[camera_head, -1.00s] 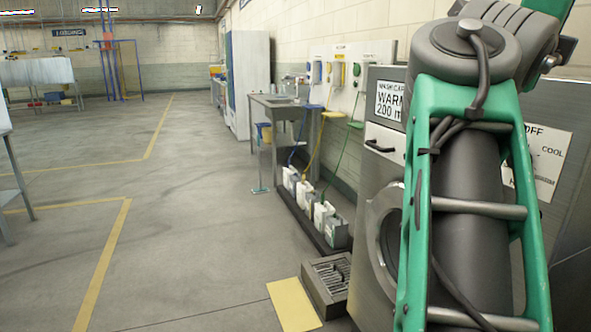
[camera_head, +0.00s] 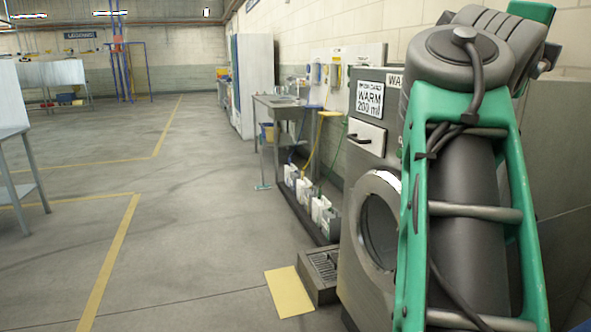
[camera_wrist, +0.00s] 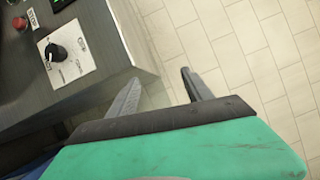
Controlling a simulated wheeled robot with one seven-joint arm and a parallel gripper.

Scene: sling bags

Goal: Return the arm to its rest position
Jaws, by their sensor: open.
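My arm (camera_head: 465,200), green and dark grey, fills the right side of the head view and is folded upward. Its gripper is out of sight there. In the wrist view my gripper (camera_wrist: 160,92) shows two dark fingers spread apart with nothing between them. The fingers are in front of a pale tiled wall and the corner of a grey machine panel. No sling bag shows in either view.
A grey washing machine (camera_head: 358,225) with a round door stands behind my arm. Its dark dial (camera_wrist: 56,52) and red stop button (camera_wrist: 19,23) show in the wrist view. A drain box (camera_head: 322,272) and yellow mat (camera_head: 289,292) lie before it. Open floor (camera_head: 190,230) extends left.

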